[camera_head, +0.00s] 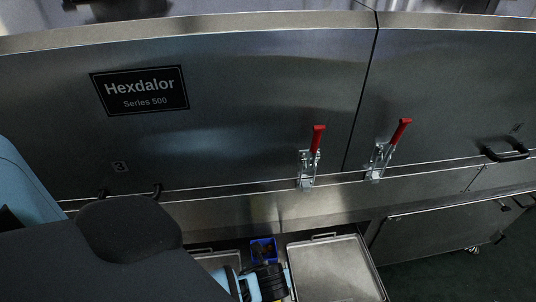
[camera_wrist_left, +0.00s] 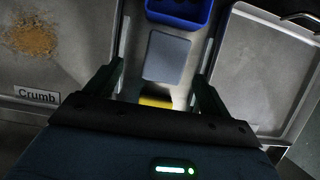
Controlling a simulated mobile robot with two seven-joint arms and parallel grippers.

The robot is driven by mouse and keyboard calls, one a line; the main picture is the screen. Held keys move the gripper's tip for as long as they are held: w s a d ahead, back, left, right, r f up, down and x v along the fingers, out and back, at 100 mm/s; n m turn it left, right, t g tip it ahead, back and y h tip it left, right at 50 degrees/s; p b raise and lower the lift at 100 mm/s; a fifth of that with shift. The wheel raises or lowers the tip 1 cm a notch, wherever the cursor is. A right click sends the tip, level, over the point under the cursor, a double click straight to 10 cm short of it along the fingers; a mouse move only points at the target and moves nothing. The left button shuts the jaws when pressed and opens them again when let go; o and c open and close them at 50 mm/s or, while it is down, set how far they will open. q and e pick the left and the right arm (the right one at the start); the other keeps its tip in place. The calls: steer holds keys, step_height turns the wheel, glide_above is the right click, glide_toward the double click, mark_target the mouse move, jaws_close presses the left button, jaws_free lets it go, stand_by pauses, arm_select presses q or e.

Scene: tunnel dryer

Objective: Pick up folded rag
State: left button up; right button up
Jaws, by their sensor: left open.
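A flat grey-blue rectangle (camera_wrist_left: 166,57), which looks like the folded rag, lies between the two trays in the left wrist view. My left gripper (camera_wrist_left: 160,70) is open, with one finger on each side of the rag in that picture. Nothing is held between the fingers, and I cannot tell how high they are above it. A yellow piece (camera_wrist_left: 156,101) shows just below the rag, partly hidden by the gripper body. In the head view my left wrist hides the rag. My right gripper is in neither view.
A blue bin (camera_wrist_left: 180,10) stands just beyond the rag; it also shows in the head view (camera_head: 264,250). A tray labelled Crumb (camera_wrist_left: 75,50) lies left, with brown crumbs. An empty metal tray (camera_head: 330,268) lies right. The dryer's steel doors (camera_head: 240,140) with red-handled latches (camera_head: 317,140) rise behind.

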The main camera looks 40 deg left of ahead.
arm_select(q)
steer(key=x, duration=0.2)
steer(key=b+x, duration=0.1)
steer(key=x, duration=0.1)
steer(key=shift+w+d+b, duration=0.25)
steer(key=shift+w+b, duration=0.05)
steer(key=shift+w+a+f, duration=0.15)
steer(key=shift+f, duration=0.3)
steer(key=shift+c, duration=0.4)
steer(key=c, duration=1)
